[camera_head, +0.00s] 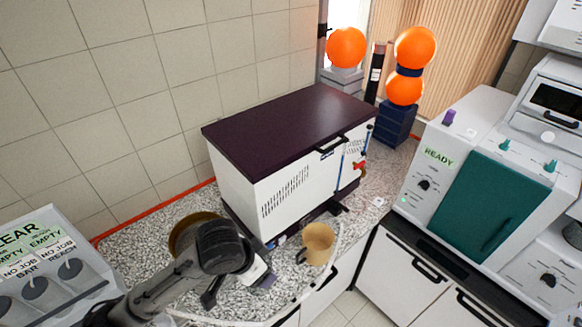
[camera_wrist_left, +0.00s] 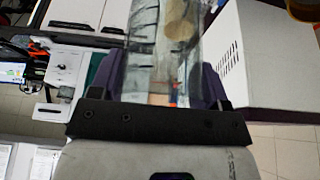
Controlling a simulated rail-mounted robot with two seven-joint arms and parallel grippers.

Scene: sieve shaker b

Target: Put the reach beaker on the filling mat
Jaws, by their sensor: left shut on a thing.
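My left gripper (camera_head: 240,290) comes in from the lower left, low over the front of the speckled counter. In the left wrist view the left gripper (camera_wrist_left: 168,98) has its purple fingers closed on the two sides of a clear glass beaker (camera_wrist_left: 150,35). The beaker has dark markings, and the background shows through it. I cannot make out this beaker clearly in the head view. I cannot tell from any label whether it is the reach beaker. I cannot pick out the filling mat. My right gripper is not in view.
A tan mug-like vessel (camera_head: 318,243) is right of my left gripper, near the counter edge. A brown round bowl (camera_head: 183,232) is partly behind my arm. A white cabinet with a dark lid (camera_head: 285,120) stands behind. A teal-doored machine (camera_head: 490,210) is at right.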

